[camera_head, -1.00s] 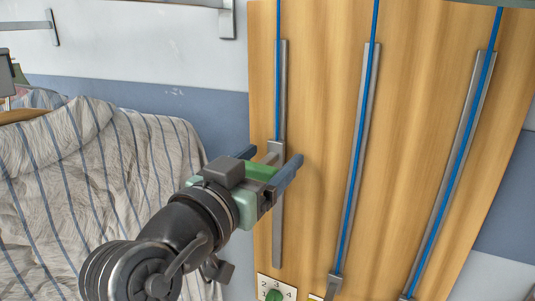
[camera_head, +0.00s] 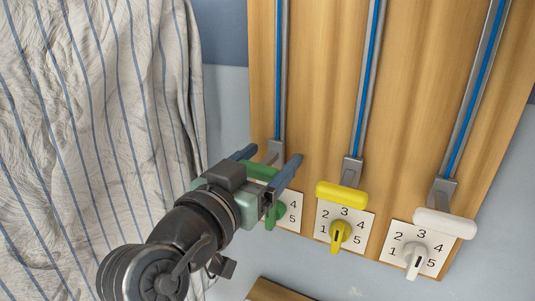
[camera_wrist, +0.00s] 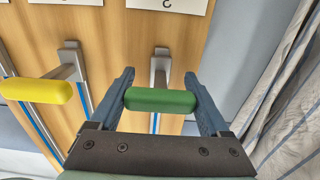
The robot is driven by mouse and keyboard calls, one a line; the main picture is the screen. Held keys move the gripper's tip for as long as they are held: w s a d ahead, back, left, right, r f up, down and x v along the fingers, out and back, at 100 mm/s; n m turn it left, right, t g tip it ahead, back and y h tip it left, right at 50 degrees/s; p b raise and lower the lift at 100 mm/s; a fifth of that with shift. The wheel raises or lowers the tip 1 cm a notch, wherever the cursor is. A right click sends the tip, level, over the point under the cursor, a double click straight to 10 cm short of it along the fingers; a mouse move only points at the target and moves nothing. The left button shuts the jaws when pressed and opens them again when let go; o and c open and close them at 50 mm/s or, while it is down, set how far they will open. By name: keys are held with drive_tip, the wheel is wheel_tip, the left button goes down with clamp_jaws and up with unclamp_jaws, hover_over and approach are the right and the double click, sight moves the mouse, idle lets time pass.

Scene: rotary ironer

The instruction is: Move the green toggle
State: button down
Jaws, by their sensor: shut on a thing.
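The green toggle is a rounded green bar (camera_wrist: 160,100) on a grey slide at the left rail of a wooden panel. In the head view the green bar (camera_head: 262,170) is partly hidden by my gripper (camera_head: 272,157). My gripper (camera_wrist: 158,76) has its two blue fingers at the bar's two ends, shut on it. The slide stands low on its rail (camera_head: 280,70), just above a number plate. A green dial (camera_head: 270,216) on that plate is partly covered by my gripper.
A yellow bar (camera_head: 341,195) and a white bar (camera_head: 444,222) sit low on the other rails, above a yellow dial (camera_head: 340,234) and a white dial (camera_head: 414,262). A striped cloth (camera_head: 100,110) hangs at left, beside my arm.

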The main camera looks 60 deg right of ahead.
drive_tip(key=shift+f, duration=0.5)
unclamp_jaws()
drive_tip(key=shift+r, duration=0.2)
drive_tip(key=shift+a, duration=0.1)
drive_tip(key=shift+a, duration=0.4)
drive_tip(key=s+a+b, duration=0.1)
drive_tip(key=a, duration=1.1)
drive_tip(key=shift+s, duration=0.1)
